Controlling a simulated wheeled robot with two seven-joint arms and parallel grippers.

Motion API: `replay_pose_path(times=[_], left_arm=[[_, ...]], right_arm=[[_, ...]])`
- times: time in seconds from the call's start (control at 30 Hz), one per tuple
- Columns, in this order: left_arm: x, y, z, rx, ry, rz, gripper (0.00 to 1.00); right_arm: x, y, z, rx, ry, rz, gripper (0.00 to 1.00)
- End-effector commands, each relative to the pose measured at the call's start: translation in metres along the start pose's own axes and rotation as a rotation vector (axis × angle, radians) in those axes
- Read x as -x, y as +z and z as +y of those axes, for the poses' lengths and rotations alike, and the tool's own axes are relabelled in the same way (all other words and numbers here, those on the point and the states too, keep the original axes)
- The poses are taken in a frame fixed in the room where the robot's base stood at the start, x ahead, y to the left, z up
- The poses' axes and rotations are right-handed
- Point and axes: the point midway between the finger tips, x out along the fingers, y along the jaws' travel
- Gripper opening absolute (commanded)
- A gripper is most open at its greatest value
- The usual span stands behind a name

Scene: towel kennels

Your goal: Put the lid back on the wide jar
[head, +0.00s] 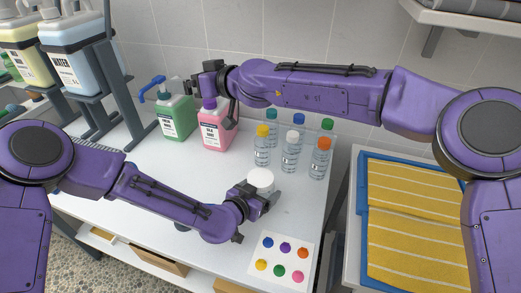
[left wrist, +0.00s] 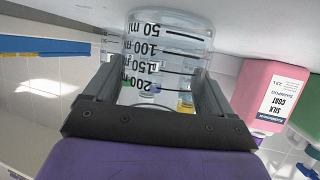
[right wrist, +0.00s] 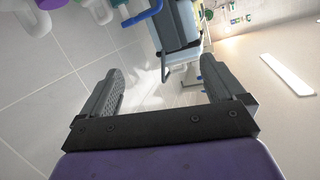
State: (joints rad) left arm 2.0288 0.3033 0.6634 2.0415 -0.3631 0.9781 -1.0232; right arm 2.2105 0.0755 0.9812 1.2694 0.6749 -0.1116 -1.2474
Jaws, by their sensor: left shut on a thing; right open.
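A clear wide jar (left wrist: 168,48) with black volume marks stands between the fingers of my left gripper (left wrist: 155,90) in the left wrist view. The gripper is shut on its sides. In the head view my left gripper (head: 262,196) is at a pale, white-topped round thing (head: 260,180) on the table, which seems to be this jar; I cannot tell whether a lid is on it. A dark rounded thing (head: 183,226) shows partly under my left forearm; I cannot tell what it is. My right gripper (right wrist: 160,95) is open and empty, up by the pump bottles.
A green bottle (head: 177,118) with a blue pump and a pink bottle (head: 214,130) stand at the back. Several clear bottles with coloured caps (head: 290,152) stand right of them. A dotted colour card (head: 283,260) lies at the front right. Yellow towels (head: 415,215) lie beyond the table's right edge.

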Motion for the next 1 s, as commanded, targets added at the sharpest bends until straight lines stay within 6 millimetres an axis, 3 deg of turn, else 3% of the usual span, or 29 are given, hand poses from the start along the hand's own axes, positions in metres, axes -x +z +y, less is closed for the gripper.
replay_pose_path(times=[0.1,0.2,0.3,0.43,0.6,0.7,1.0], left_arm=[[0.000,0.000,0.000,0.000,0.000,0.000,0.00],[0.000,0.000,0.000,0.000,0.000,0.000,0.00],[0.000,0.000,0.000,0.000,0.000,0.000,0.00],[0.000,0.000,0.000,0.000,0.000,0.000,0.00],[0.000,0.000,0.000,0.000,0.000,0.000,0.00],[0.000,0.000,0.000,0.000,0.000,0.000,0.00],[0.000,0.000,0.000,0.000,0.000,0.000,0.00]], right_arm=[[0.008,0.030,-0.039,0.338,-0.234,-0.144,0.96],[0.027,0.071,-0.054,0.614,-0.419,-0.320,0.96],[0.055,0.112,-0.049,0.859,-0.575,-0.531,0.96],[0.096,0.148,-0.021,1.101,-0.725,-0.810,0.96],[0.137,0.164,0.016,1.278,-0.830,-1.087,0.96],[0.149,0.165,0.027,1.323,-0.857,-1.173,0.96],[0.154,0.165,0.032,1.340,-0.868,-1.207,0.96]])
